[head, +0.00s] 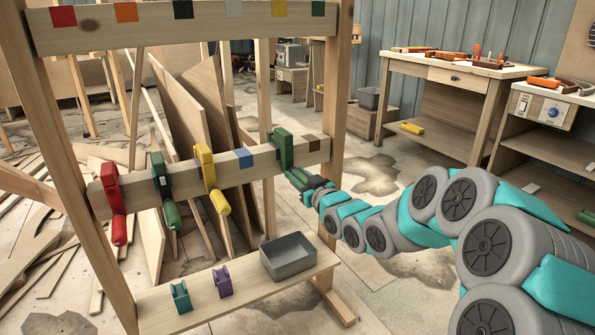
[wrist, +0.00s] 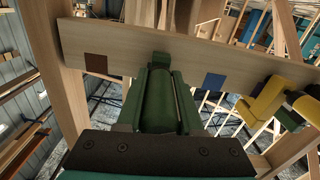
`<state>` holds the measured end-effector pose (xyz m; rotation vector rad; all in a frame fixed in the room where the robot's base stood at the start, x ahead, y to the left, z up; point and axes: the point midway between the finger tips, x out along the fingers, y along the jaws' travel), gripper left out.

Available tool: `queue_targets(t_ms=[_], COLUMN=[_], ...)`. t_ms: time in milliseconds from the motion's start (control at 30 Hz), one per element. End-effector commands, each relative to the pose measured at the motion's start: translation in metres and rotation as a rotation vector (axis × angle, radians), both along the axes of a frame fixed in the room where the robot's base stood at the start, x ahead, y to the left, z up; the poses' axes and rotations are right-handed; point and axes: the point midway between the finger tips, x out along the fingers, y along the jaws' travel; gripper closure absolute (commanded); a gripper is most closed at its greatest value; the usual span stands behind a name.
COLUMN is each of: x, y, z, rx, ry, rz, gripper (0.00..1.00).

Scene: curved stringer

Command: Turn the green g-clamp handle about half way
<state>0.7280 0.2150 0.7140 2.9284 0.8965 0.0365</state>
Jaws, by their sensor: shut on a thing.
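The green g-clamp (head: 281,148) hangs at the right part of the middle wooden rail (head: 262,163), between a blue and a brown square. Its handle points out toward my arm. My gripper (head: 298,179) is at this handle, its fingers on both sides. In the wrist view the green handle (wrist: 159,103) lies lengthwise between my two green-looking fingers, and my gripper (wrist: 160,108) is shut on it. The clamp's frame is mostly hidden there behind the handle. A second, darker green clamp (head: 160,175) hangs further left on the same rail.
A red clamp (head: 111,190) and a yellow clamp (head: 206,165) also hang on the rail. A lower shelf (head: 240,296) holds a grey bin (head: 288,258), a small green holder (head: 181,297) and a purple one (head: 223,281). A workbench (head: 455,72) stands at the back right.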

Motion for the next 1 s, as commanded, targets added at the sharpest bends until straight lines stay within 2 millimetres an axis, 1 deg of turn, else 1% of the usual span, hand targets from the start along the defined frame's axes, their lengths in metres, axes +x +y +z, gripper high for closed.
queue_targets(t_ms=[200,500,700,1000], x=[-0.0003,-0.0002,-0.0003,-0.0003], y=[0.0009,0.0004,0.0006,0.0007], z=[0.0001,-0.0008,-0.0015,-0.0017], rx=[0.146,0.277,0.316,0.328], ry=[0.101,0.19,0.218,0.225], rz=[0.001,0.0,0.001,0.001], gripper=[1.0,1.0,1.0,1.0])
